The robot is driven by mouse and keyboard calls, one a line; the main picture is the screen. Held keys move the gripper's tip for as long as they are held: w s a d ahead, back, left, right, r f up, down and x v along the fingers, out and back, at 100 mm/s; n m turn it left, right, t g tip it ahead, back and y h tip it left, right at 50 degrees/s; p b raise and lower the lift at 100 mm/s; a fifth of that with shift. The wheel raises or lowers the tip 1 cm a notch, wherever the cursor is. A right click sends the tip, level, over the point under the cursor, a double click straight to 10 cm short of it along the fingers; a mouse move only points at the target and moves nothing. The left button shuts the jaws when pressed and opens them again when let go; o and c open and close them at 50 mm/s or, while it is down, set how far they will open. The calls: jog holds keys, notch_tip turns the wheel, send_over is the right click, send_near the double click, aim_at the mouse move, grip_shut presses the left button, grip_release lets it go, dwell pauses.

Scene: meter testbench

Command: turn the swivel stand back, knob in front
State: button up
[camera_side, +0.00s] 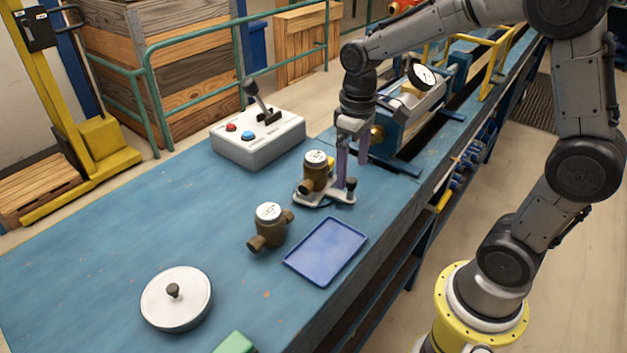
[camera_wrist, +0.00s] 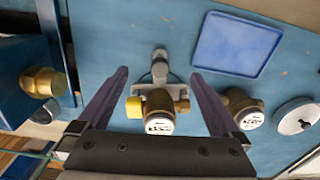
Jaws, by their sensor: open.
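A pale grey stand (camera_side: 318,200), which looks like the swivel stand, is on the blue bench with a brass meter (camera_side: 315,172) on it. A dark knob (camera_side: 350,184) shows at its right side in the side view. In the wrist view the stand's arm (camera_wrist: 172,78) extends up the picture from the meter (camera_wrist: 158,112), with a round grey end (camera_wrist: 160,68). My gripper (camera_side: 352,172) is open beside the stand, fingers pointing down. In the wrist view my gripper (camera_wrist: 159,73) has one finger either side of the stand's arm, with gaps. Contact cannot be told.
A second brass meter (camera_side: 269,228) and a blue tray (camera_side: 327,250) are nearby. A control box with a lever (camera_side: 258,137) is behind, a round white lidded piece (camera_side: 176,299) at front left. A blue machine (camera_side: 400,125) stands behind my gripper. The bench's left part is clear.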

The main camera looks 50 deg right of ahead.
jog(key=shift+f, duration=0.3)
jog(key=shift+f, duration=0.35)
jog(key=shift+f, duration=0.4)
jog(key=shift+c, duration=0.3)
jog(key=c, duration=0.3)
